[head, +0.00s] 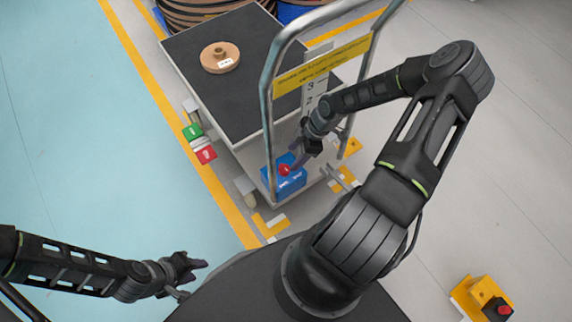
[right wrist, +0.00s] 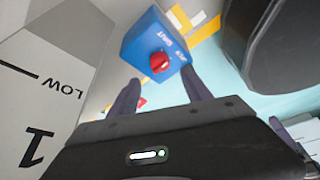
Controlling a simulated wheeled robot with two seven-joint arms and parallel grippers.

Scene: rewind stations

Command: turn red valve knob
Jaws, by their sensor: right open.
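The red valve knob (head: 285,169) sits on a blue box (head: 291,185) at the lower handle end of the cart. In the right wrist view the round red knob (right wrist: 159,62) stands out from the box's lettered face (right wrist: 143,37). My right gripper (head: 299,160) is right beside the knob. Its two fingers (right wrist: 158,88) are spread apart, with the knob just beyond and between their tips; I see no clear contact. My left gripper (head: 195,268) is low on the left, away from the box; its finger gap is unclear.
The grey cart (head: 233,85) carries a tan reel (head: 220,57). Its metal handle (head: 266,100) with a yellow sign (head: 322,66) rises close to my right arm. Blue floor at left is clear.

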